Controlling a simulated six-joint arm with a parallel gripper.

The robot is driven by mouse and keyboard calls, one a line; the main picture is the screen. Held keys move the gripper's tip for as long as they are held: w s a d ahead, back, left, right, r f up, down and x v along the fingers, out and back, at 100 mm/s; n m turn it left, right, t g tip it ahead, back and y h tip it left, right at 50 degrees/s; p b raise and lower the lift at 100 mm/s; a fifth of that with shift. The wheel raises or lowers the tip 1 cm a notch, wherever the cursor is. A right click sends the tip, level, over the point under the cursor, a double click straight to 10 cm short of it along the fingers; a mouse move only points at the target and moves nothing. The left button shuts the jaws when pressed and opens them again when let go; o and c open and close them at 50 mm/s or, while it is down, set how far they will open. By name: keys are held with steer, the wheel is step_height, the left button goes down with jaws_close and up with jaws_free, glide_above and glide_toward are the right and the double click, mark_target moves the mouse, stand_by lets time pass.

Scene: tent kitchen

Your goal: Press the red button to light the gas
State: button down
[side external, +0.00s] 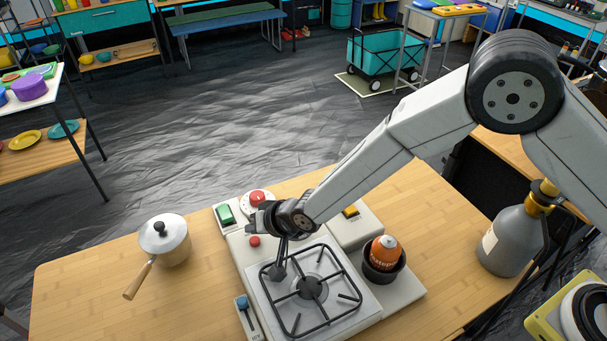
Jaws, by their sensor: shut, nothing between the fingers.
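A small red button (255,241) sits on the pale panel just behind the gas stove (262,298). A larger red knob (257,197) on a round white base stands farther back on the same panel. My gripper (256,219) is shut and empty. Its dark fingers point left, over the panel between the two red parts in the picture. I cannot tell how high it is or whether it touches anything. The stove has a black grate over a round burner (313,287); no flame shows. A dark upright part (279,268) stands below my gripper at the grate's left.
A lidded pot (166,243) stands left, an orange item in a black cup (384,254) right, and a grey gas bottle (511,243) far right.

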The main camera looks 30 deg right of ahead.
mark_target(257, 243)
steer(key=shift+f, duration=0.7)
steer(key=shift+f, duration=0.15)
stand_by(1.6)
steer(key=shift+f, duration=0.25)
steer(key=shift+f, duration=0.6)
stand_by(1.1)
steer(key=shift+r, duration=0.1)
stand_by(0.3)
steer(key=shift+r, duration=0.9)
steer(key=shift+r, duration=0.1)
steer(key=shift+r, duration=2.4)
